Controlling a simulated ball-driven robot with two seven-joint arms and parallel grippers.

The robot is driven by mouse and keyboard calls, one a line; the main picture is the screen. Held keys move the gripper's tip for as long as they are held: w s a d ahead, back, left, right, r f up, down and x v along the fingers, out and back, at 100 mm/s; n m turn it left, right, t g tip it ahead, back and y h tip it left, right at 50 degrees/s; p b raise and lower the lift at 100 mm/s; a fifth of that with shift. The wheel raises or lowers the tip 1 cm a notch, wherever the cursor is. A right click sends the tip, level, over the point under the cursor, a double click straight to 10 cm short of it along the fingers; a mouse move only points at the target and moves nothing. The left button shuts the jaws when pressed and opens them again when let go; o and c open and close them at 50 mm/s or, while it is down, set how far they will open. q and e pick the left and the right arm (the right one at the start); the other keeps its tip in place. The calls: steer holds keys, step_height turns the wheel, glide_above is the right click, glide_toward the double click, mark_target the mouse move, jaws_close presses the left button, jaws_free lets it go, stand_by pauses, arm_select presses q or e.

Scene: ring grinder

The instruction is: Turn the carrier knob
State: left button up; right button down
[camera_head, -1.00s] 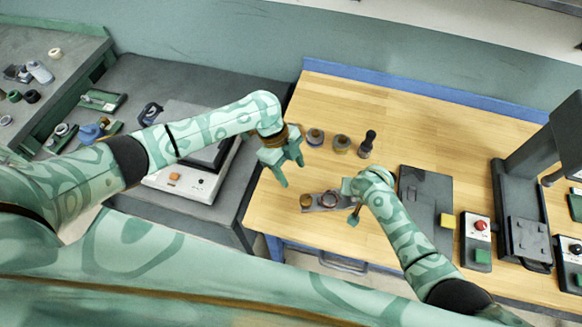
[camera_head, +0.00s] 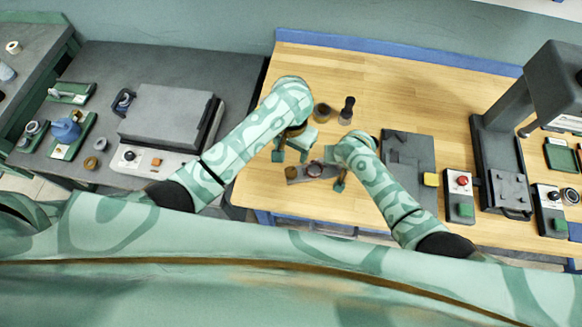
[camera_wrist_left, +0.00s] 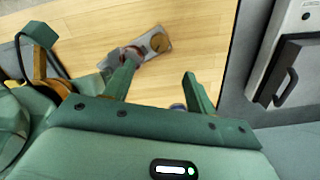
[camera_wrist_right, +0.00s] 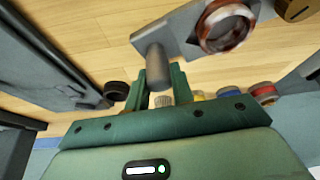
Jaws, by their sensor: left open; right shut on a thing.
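The carrier is a small grey plate (camera_head: 328,171) on the wooden bench, with a brown-gold round knob (camera_head: 291,173) at its left end and a reddish ring (camera_head: 314,169) beside it. My right gripper (camera_head: 340,184) is shut on the carrier's grey cylindrical handle, clear in the right wrist view (camera_wrist_right: 158,68). My left gripper (camera_head: 291,157) is open and empty, just behind and above the knob. In the left wrist view the knob (camera_wrist_left: 158,42) lies beyond the gap between the left fingers (camera_wrist_left: 160,70), and one finger partly hides the ring.
A brown cup (camera_head: 321,112) and a dark upright tool (camera_head: 347,109) stand behind the grippers. A dark flat plate (camera_head: 410,160), a red-button box (camera_head: 460,190) and a tall dark machine (camera_head: 495,140) are to the right. A grey-lidded unit (camera_head: 165,120) stands on the left table.

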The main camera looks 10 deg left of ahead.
mark_target(291, 172)
arm_select(q)
step_height(291, 172, down, 12)
stand_by(0.5)
steer(key=c, duration=1)
